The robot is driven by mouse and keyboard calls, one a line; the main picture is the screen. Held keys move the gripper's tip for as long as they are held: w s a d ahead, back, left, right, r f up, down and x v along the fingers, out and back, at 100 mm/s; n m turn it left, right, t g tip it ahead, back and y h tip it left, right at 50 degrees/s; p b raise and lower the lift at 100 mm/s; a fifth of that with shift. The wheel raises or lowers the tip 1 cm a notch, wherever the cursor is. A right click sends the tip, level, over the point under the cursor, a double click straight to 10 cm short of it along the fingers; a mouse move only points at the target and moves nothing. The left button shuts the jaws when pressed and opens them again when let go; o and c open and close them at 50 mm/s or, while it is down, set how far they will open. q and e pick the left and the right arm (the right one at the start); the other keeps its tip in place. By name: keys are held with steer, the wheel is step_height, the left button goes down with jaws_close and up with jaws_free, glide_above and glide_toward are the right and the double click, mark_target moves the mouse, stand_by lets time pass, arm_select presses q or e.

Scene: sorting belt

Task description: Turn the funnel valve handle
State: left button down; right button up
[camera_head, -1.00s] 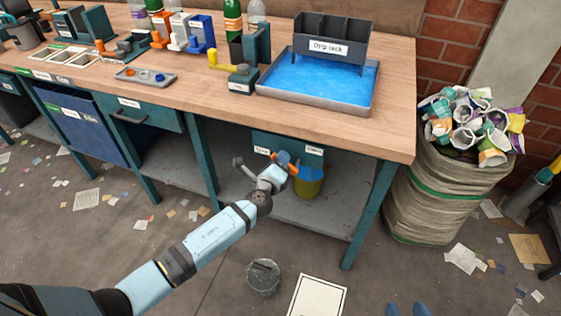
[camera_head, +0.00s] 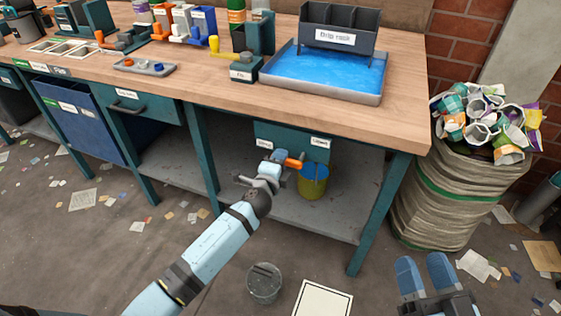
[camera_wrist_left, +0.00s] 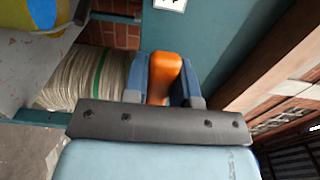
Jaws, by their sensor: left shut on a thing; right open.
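The orange handle (camera_head: 295,163) sticks out at the front of a teal panel (camera_head: 290,140) under the bench's right part. Small labels sit at the panel's left and right; their text is hard to read. My left gripper (camera_head: 284,163) is shut on the handle. In the left wrist view, the orange handle (camera_wrist_left: 164,76) stands between the two blue-grey fingers. The valve behind the handle is mostly hidden by my gripper. My right gripper (camera_head: 425,275) is open and empty at the lower right, above the floor, well away from the handle.
A bench leg (camera_head: 380,215) is further right, then a full sack (camera_head: 440,200). A grey bin (camera_head: 264,283) stands on the floor.

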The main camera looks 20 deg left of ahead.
arm_select(q)
steer(key=shift+f, duration=0.1)
stand_by(0.3)
steer(key=c, duration=0.9)
jaws_free()
steer(key=shift+s, duration=0.15)
